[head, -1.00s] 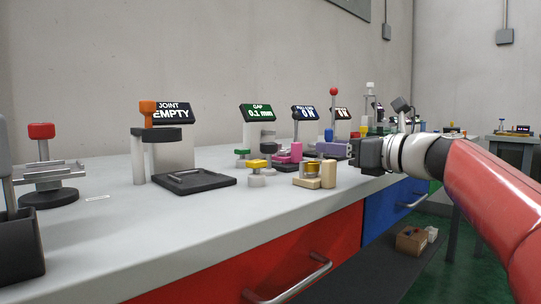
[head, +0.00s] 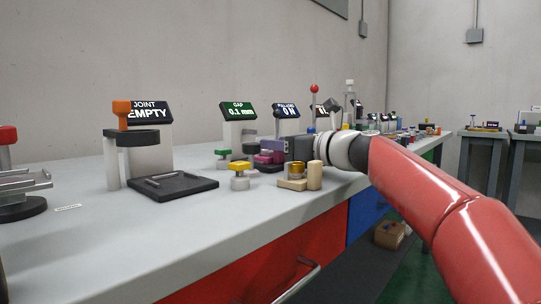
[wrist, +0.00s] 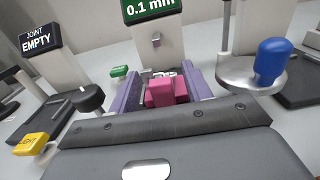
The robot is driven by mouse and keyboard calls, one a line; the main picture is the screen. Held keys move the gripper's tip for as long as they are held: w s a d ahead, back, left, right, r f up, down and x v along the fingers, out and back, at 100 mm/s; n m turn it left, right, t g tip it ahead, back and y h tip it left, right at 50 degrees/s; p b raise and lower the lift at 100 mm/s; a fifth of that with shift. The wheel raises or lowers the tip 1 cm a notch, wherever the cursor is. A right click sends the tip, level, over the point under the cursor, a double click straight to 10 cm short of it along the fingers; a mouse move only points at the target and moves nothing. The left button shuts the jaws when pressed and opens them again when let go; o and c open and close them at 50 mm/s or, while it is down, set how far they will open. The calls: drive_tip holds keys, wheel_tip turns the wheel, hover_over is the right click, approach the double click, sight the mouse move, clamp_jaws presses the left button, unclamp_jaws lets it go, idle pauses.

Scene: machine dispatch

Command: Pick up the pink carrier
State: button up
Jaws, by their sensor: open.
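The pink carrier (wrist: 166,92) is a small blocky pink piece on the worktop, in front of the display reading 0.1 mm (wrist: 152,9). In the wrist view it lies between the two purple fingers of my gripper (wrist: 163,78), which are apart on its left and right. I cannot tell whether either finger touches it. In the head view my gripper (head: 262,152) reaches in from the right, and the carrier (head: 264,158) is partly hidden around the purple fingers. A small metallic part shows just behind the carrier in the wrist view.
A blue knob (wrist: 272,60) on a round metal base stands close on the right. A beige block with a gold ring (head: 292,180) stands in front. The worktop's front left (head: 130,240) is clear.

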clamp_jaws()
idle(0.3)
